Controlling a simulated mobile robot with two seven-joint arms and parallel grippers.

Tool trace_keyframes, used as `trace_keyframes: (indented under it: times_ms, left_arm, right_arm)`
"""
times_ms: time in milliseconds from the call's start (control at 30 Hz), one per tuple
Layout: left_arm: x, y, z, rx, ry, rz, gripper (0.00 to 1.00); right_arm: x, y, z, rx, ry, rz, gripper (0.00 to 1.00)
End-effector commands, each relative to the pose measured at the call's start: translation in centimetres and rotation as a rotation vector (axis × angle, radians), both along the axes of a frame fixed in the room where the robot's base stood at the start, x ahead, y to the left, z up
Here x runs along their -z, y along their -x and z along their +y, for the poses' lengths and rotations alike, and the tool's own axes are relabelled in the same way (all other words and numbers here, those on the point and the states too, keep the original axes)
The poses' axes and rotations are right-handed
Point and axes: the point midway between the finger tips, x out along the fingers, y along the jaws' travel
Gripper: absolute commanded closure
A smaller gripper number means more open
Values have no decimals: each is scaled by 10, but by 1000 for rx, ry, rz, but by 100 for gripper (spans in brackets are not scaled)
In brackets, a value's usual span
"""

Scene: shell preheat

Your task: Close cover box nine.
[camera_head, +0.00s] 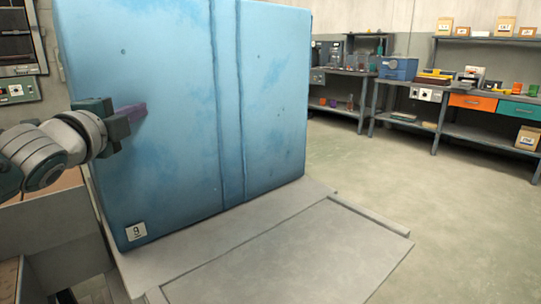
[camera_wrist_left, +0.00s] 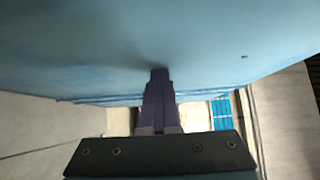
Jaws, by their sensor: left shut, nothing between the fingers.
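The cover of box nine (camera_head: 170,150) is a large light-blue panel, standing tall and slightly tilted, with a label "9" (camera_head: 136,231) at its lower left corner. Its blue surface also fills the top of the left wrist view (camera_wrist_left: 100,50). My left gripper (camera_head: 142,109) has purple fingers and is at the left part of the blue face. In the left wrist view the fingers (camera_wrist_left: 160,78) are shut together with nothing between them, and their tips are at or very near the blue surface; contact is hard to tell. My right gripper is not in view.
A flat grey platform (camera_head: 285,262) lies below and in front of the blue panel. Workbenches (camera_head: 440,95) with bins, boxes and orange and teal drawers stand along the back right. The floor (camera_head: 360,165) between is clear. A control panel (camera_head: 17,90) is at the far left.

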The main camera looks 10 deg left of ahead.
Motion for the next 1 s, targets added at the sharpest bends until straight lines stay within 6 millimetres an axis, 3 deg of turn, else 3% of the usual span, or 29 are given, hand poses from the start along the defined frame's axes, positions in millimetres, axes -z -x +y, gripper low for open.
trace_keyframes:
  times_ms: [167,400,600,1000]
  left_arm:
    - [2,12,2,-10,2,14,100]
    - [-1,47,-6,-4,4,11,100]
    - [0,71,-10,-2,4,6,100]
    - [2,77,-12,0,2,3,100]
  right_arm:
    - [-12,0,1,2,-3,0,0]
    - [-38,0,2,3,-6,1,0]
    - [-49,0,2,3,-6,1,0]
    - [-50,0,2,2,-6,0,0]
